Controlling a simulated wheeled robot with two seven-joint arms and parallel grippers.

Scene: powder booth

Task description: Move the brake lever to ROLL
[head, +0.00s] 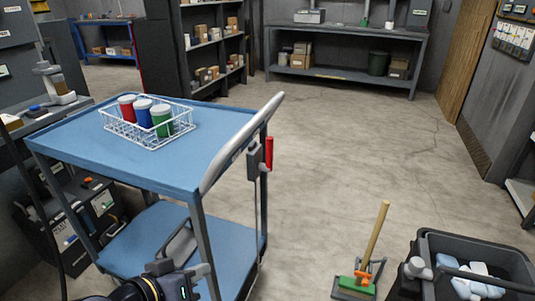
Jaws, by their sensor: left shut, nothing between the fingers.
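A blue two-shelf cart (205,175) stands at the left, with a light grey push handle (240,142) along its right end. A brake lever with a red grip (269,152) sits on a dark housing beside this handle, its grip roughly upright. A thin rod runs down from the housing. No ROLL marking is readable. My left gripper (202,270) is low at the bottom edge, in front of the cart's lower shelf (235,238). It is shut and empty, well below the lever and apart from it. My right gripper is not in view.
A white wire basket (150,141) with red, blue and green jars stands on the cart top. A broom (377,232) and a dark bin (450,243) with pale contents stand at the lower right. Shelves and a bench (345,74) line the back.

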